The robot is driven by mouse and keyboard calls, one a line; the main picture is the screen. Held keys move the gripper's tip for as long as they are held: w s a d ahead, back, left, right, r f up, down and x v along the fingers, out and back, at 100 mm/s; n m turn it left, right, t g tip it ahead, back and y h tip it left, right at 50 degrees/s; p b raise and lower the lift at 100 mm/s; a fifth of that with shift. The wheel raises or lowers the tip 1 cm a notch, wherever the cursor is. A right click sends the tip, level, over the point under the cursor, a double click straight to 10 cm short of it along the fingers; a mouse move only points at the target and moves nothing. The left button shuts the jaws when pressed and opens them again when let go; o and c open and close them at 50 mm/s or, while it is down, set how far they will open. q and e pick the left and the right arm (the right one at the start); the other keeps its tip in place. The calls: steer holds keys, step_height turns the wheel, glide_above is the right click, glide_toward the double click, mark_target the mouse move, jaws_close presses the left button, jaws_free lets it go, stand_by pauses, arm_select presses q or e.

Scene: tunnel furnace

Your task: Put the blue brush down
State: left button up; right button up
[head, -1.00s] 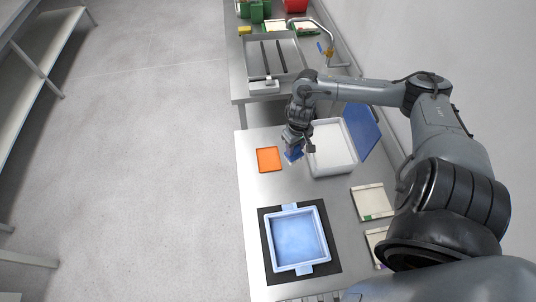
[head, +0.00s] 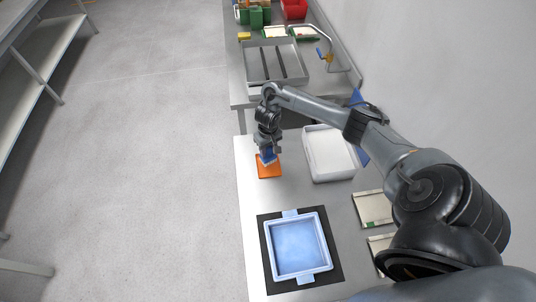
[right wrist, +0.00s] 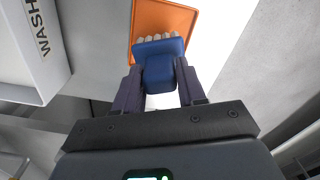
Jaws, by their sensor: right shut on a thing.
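The blue brush (head: 268,155) is held in my right gripper (head: 267,147), which is shut on it. In the right wrist view the brush (right wrist: 158,62) sits between the fingers of the gripper (right wrist: 160,85), with its pale bristles pointing away from the jaws. The orange tray (head: 269,171) lies flat on the metal table, and the brush is over its far part. The tray also shows behind the bristles in the right wrist view (right wrist: 185,20). I cannot tell whether the bristles touch the tray. My left gripper is not in view.
A white bin (head: 330,176) marked WASH in the wrist view stands right of the orange tray. A light-blue square tray (head: 328,245) sits on a black mat (head: 269,267) nearer. Pale panels (head: 372,208) lie at right. A sink (head: 304,75) is on the farther table.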

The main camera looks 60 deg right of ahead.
mark_target(268, 154)
step_height(268, 154, down, 4)
steer(key=shift+r, duration=0.15)
stand_by(0.3)
steer(key=shift+f, duration=0.2)
steer(key=o, duration=1)
steer(key=shift+r, duration=0.15)
